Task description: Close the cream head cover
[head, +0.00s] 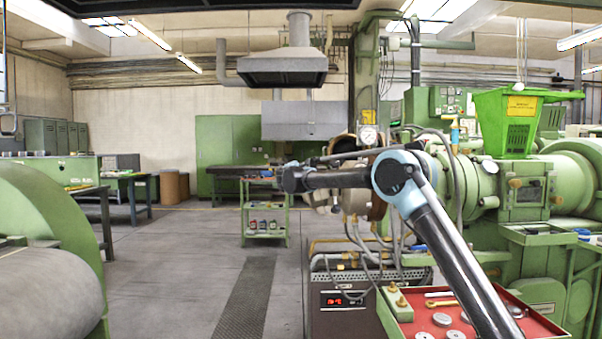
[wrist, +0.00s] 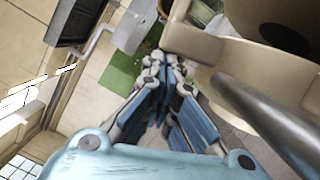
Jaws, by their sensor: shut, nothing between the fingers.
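The cream head cover (wrist: 195,45) fills the upper right of the wrist view as thick, rounded cream metal. A dark round opening (wrist: 286,38) shows in the cream metal beside it. My gripper (wrist: 168,60) is shut and empty, with its blue-padded fingers together. Its tips are at the cover's left edge in the picture; I cannot tell whether they touch it. In the head view my dark forearm crosses in front of the cream extruder head (head: 353,200) and hides much of it. I cannot make out the fingers or how far the cover is open there.
A dark grey rod (wrist: 265,115) crosses the right of the wrist view. In the head view, a red tool tray (head: 440,318) stands below my arm, hoses (head: 365,250) hang under the head, and a green trolley (head: 265,212) stands behind. The floor to the left (head: 180,270) is clear.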

